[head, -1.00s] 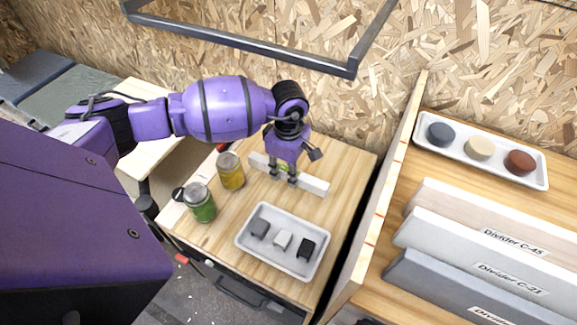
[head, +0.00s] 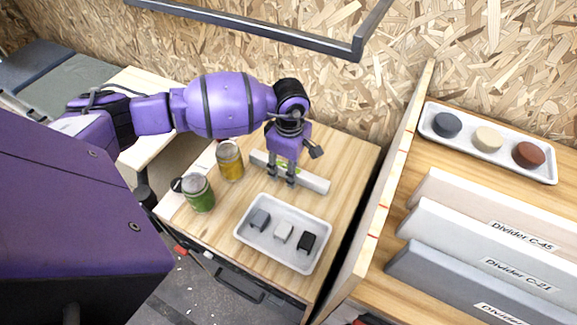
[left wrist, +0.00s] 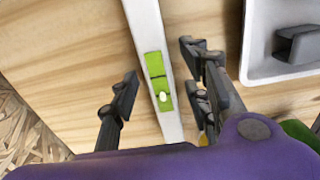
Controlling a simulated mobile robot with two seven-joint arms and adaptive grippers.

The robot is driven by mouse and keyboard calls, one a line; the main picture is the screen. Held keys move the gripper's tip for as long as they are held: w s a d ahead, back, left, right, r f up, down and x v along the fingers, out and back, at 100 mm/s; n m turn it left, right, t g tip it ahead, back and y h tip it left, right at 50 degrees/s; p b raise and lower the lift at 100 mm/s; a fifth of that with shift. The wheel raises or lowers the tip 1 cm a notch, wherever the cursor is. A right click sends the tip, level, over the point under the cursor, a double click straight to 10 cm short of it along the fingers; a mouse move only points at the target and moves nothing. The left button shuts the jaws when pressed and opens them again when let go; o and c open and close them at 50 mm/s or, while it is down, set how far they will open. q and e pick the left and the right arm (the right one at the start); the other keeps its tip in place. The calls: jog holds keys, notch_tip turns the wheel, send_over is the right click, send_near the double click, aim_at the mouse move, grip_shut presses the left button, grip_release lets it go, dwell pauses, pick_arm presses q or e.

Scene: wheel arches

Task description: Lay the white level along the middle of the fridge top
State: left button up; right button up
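The white level (head: 314,183) lies on the wooden fridge top (head: 345,152), towards its back, running slantwise. The left wrist view shows the level (left wrist: 146,28) with its green vial section between my fingers. My left gripper (head: 282,178) is above the level with its fingers pointing down. In the left wrist view, the fingers of my left gripper (left wrist: 163,72) are apart, one on each side of the level, with a gap to it on both sides. My right gripper is in neither view.
A yellow jar (head: 230,162) and a green jar (head: 198,192) stand left of the level. A white tray (head: 246,238) with three small blocks lies in front. An upright wooden panel (head: 392,200) bounds the right side. A dark metal frame (head: 250,29) hangs above.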

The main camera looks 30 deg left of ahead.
pick_arm(q)
notch_tip(320, 180, up, 12)
dwell(0.6)
